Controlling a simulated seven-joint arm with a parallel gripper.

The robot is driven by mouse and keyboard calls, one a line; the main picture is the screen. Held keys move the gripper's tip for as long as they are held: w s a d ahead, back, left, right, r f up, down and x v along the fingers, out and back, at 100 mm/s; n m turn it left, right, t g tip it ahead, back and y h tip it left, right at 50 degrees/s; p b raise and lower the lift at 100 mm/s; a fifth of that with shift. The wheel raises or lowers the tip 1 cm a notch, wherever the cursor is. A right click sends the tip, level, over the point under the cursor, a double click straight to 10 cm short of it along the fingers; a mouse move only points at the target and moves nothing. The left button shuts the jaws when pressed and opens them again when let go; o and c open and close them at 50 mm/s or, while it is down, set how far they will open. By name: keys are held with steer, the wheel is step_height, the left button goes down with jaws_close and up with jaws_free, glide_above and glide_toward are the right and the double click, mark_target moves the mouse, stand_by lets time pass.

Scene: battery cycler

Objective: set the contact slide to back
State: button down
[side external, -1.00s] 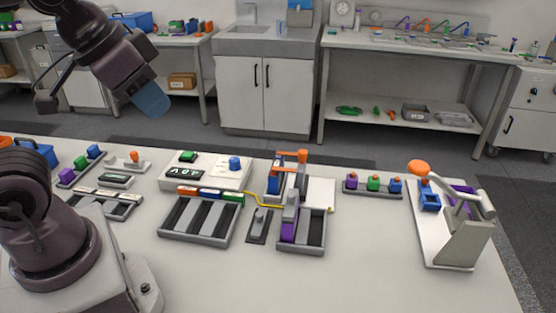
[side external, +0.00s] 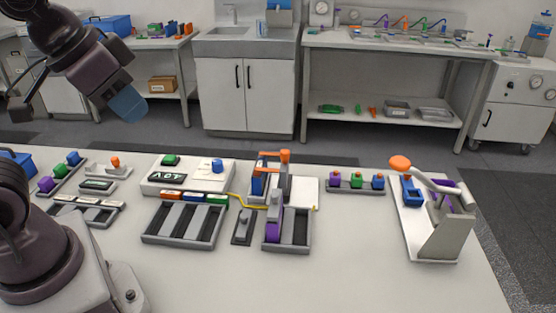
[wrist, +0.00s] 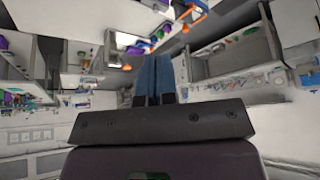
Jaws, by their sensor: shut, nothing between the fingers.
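A small grey slider block on a dark narrow plate (side external: 242,227), which looks like the contact slide, lies mid-table between a slotted tray and the cell holder. Its exact position along the plate is too small to tell. The cell holder (side external: 287,245) beside it has a purple cell (side external: 274,224) in its left part and an orange-topped clamp (side external: 273,157) behind it. My gripper (side external: 130,105) is high above the left back of the table, far from the slider, with blue fingers together and empty. The shut fingers also show in the wrist view (wrist: 155,78).
A white unit with a display (side external: 188,172) stands behind the slotted tray (side external: 183,238). A yellow cable (side external: 247,204) runs to the clamp. A rack of coloured cells (side external: 356,182) and a lever press (side external: 438,220) stand right. The front table is clear.

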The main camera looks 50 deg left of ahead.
steer(key=c, duration=1.6)
jaws_free()
steer(key=o, duration=0.4)
steer(key=shift+w+f, duration=0.1)
steer(key=shift+f, duration=0.25)
steer(key=shift+c, duration=0.2)
steer(key=o, duration=0.3)
steer(key=shift+w+a+f+g, duration=0.15)
steer(key=shift+w+f+g, duration=0.3)
steer(key=shift+w, duration=0.15)
steer(key=shift+w+a+f+g, duration=0.1)
steer(key=shift+w+f+g, duration=0.2)
steer(key=shift+w+g, duration=0.2)
steer(key=g, duration=0.4)
glide_toward(285, 151)
step_height(285, 151, down, 10)
steer(key=shift+s+f, duration=0.15)
steer(key=shift+f, duration=0.05)
